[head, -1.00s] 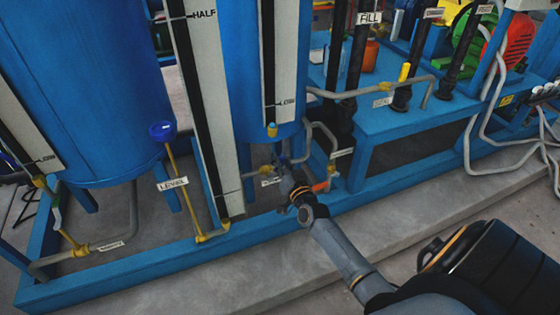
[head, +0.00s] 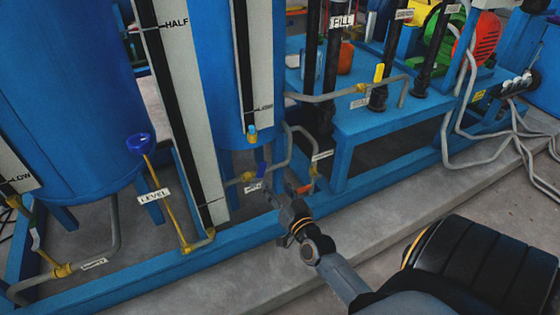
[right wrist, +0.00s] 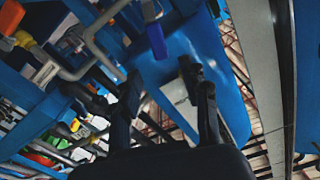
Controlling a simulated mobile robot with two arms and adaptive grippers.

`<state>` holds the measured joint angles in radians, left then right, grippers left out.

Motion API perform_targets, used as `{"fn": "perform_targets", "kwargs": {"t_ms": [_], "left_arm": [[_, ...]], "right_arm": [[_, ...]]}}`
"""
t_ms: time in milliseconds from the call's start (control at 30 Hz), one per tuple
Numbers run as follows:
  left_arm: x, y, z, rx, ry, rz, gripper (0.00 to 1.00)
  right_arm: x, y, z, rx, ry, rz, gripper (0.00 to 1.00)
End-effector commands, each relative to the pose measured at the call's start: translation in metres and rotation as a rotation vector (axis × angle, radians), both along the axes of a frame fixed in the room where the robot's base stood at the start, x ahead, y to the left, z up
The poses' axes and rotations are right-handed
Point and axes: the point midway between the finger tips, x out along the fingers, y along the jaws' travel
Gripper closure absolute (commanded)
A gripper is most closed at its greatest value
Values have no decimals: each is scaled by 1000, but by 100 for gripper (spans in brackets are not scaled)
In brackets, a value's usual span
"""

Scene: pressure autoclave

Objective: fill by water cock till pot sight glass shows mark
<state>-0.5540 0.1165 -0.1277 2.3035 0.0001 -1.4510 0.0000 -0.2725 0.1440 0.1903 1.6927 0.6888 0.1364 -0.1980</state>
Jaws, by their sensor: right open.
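My right gripper (head: 276,196) is open and empty, low in front of the middle blue tank (head: 215,60). A yellow valve (head: 247,177) with a blue handle (head: 261,170) is just beyond its fingertips, apart from them as far as I can tell. Its small label (head: 253,187) is unreadable. In the right wrist view, the open fingers (right wrist: 162,80) show below a blue handle (right wrist: 156,40). A sight-glass board (head: 178,100) with a dark strip is marked HALF; another board (head: 254,60) shows LOW. The liquid level is unclear. My left gripper is out of view.
An orange-red handle (head: 304,188) sits right of the blue one, with grey pipes around. A LEVEL label (head: 153,196) hangs on a yellow pipe topped by a blue knob (head: 140,143). A FILL label (head: 342,21) marks a black pipe. Open floor (head: 385,215) lies in front.

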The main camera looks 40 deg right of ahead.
Motion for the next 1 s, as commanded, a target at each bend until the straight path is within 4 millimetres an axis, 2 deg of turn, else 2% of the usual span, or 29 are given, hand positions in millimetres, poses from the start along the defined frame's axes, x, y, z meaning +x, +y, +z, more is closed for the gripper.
{"fn": "perform_targets", "kwargs": {"t_ms": [100,233,1000], "left_arm": [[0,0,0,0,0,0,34],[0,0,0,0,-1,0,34],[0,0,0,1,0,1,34]], "right_arm": [[-15,4,0,2,0,0,55],[-22,5,0,2,0,0,55],[-22,5,0,1,0,0,55]]}}
